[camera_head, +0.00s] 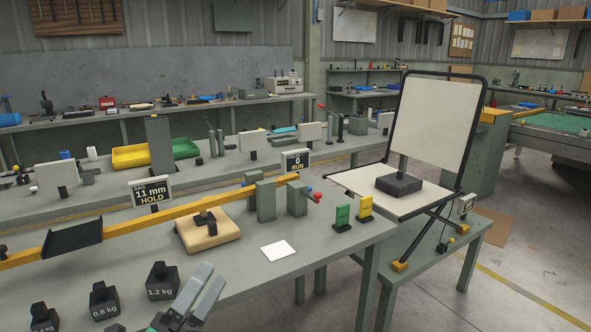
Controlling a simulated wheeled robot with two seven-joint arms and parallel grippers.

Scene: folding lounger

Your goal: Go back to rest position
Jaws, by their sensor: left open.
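My left gripper (199,296) is at the bottom edge of the head view, left of centre, over the front of the grey workbench (290,262). Its two grey fingers are apart and nothing is between them. It is close to the right of the black weight marked 1.2 kg (162,283). The folding lounger (432,128) stands unfolded at the right, its back panel raised. A dark block-shaped weight (398,185) rests on its seat. My right gripper does not show.
Black weights, one marked 0.8 kg (104,301), line the bench's front left. A yellow beam (190,209) crosses the bench beside displays reading "11 mm HOLD" (151,192) and "0 RUN" (296,161). A wooden block (207,233) and white card (279,250) lie nearby. Floor at right is open.

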